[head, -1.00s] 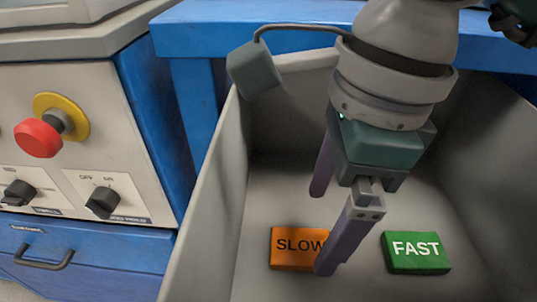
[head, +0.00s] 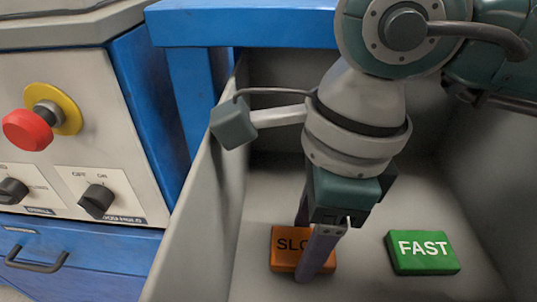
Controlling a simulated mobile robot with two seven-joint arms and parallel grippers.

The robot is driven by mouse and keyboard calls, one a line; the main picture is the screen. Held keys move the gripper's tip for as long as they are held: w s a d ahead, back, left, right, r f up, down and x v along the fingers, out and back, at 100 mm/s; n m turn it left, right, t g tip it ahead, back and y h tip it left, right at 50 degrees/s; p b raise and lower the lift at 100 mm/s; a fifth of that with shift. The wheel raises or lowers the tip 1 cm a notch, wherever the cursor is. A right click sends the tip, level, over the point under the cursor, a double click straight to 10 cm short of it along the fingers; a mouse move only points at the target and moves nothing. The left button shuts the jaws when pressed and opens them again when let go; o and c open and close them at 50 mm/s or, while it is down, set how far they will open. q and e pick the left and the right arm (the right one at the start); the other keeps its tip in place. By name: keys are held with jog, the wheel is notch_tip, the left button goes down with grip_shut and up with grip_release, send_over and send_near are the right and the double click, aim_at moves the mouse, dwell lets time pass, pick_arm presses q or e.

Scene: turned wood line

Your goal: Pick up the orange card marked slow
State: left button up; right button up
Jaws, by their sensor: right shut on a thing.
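The orange card marked slow (head: 284,257) lies on the floor of the grey bin (head: 210,215). My right gripper (head: 308,248) reaches down into the bin and is shut on the orange card, one finger at its far side and one at its near side. The near finger covers the last letters of the word. I see no clear gap under the card. My left gripper is not in view.
A green card marked fast (head: 422,252) lies to the right in the same bin. The bin's walls rise around both cards. A blue bench (head: 245,24) stands behind. A machine panel at left has a red button (head: 28,130) and black knobs (head: 97,200).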

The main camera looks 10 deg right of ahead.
jog(key=c, duration=0.7)
